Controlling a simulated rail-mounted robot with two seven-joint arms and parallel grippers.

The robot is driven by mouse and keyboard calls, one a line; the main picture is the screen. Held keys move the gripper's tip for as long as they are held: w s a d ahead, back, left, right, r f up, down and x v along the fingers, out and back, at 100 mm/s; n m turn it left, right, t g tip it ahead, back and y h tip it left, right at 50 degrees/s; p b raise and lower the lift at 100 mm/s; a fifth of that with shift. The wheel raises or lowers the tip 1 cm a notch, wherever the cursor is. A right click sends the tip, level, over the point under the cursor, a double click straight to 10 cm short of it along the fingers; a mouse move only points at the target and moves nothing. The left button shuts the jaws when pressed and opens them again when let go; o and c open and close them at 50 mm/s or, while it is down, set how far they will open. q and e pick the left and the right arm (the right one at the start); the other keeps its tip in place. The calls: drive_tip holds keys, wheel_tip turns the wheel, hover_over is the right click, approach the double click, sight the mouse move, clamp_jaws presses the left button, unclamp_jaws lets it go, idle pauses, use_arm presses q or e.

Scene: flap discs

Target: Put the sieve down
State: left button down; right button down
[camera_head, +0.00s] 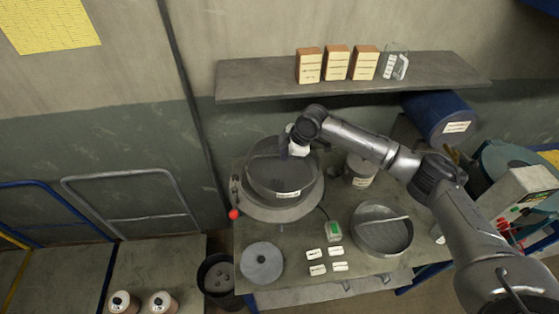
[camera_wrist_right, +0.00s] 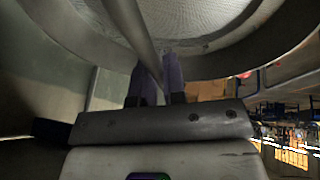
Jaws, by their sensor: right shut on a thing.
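My right gripper (camera_head: 291,151) is shut on the bar handle of a round grey sieve (camera_head: 272,189) with a white label on its front. In the right wrist view, the two fingers (camera_wrist_right: 157,84) close on the bar, and the sieve's pale mesh (camera_wrist_right: 195,22) and metal rim fill the top. In the head view, the sieve is over the round grey machine (camera_head: 283,213) at the table's back left. I cannot tell whether it touches the machine. My left gripper is not in view.
A second round pan with a bar (camera_head: 383,238) stands on the table at right. A grey disc (camera_head: 262,263), several small labelled cards and a small green-screened device (camera_head: 333,231) lie in front. A shelf (camera_head: 262,84) with boxes and a jug hangs above.

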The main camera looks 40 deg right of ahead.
sight(275, 167)
drive_tip(key=shift+w+a+f, duration=0.3)
drive_tip(key=shift+w+f, duration=0.05)
drive_tip(key=shift+w, duration=0.2)
drive_tip(key=shift+w+a+f, duration=0.25)
drive_tip(key=shift+w+f, duration=0.1)
drive_tip(key=shift+w, duration=0.2)
wheel_tip(275, 167, down, 3)
drive_tip(key=shift+r+p, duration=0.1)
drive_tip(key=shift+p, duration=0.45)
drive_tip(key=shift+f, duration=0.6)
drive_tip(key=c, duration=1.2)
unclamp_jaws()
drive_tip(key=shift+r, duration=0.1)
drive_tip(key=b+v, duration=0.2)
drive_tip(key=v, duration=1)
drive_tip(key=shift+d, duration=0.1)
